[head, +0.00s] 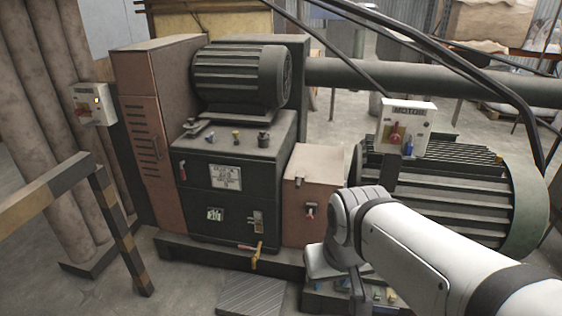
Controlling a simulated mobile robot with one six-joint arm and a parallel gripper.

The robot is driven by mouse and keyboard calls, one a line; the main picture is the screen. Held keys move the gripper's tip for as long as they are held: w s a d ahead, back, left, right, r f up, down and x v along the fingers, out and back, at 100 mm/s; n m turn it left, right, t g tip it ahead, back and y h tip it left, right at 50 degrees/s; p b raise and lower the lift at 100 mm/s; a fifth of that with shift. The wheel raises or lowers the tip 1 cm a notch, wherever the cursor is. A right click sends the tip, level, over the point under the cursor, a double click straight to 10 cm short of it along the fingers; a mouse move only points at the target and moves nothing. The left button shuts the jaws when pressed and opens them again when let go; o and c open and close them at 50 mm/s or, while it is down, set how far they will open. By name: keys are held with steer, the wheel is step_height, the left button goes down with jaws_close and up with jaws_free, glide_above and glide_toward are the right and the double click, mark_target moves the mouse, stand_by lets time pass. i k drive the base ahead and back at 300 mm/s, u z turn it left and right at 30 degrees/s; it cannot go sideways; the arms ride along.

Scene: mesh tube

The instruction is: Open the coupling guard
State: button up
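A reddish-brown box (313,185) with a flat lid sits between the dark green gear housing and the large motor. It looks like the coupling guard, and its lid appears shut. My white arm reaches in from the lower right and covers the area right of the box. My gripper (357,297) points down at the bottom, below and to the right of the box, apart from the latch. Its fingertips are not clear, so I cannot tell whether it is open.
The dark green gear housing (228,190) carries a small motor (240,78). A yellow-handled valve (257,256) sticks out low in front. The large motor (455,190) has a switch box (407,128) above it. A striped barrier (120,225) stands at left.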

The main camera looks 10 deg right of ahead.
mark_target(308, 163)
steer(key=i, duration=1.6)
steer(key=u, duration=0.05)
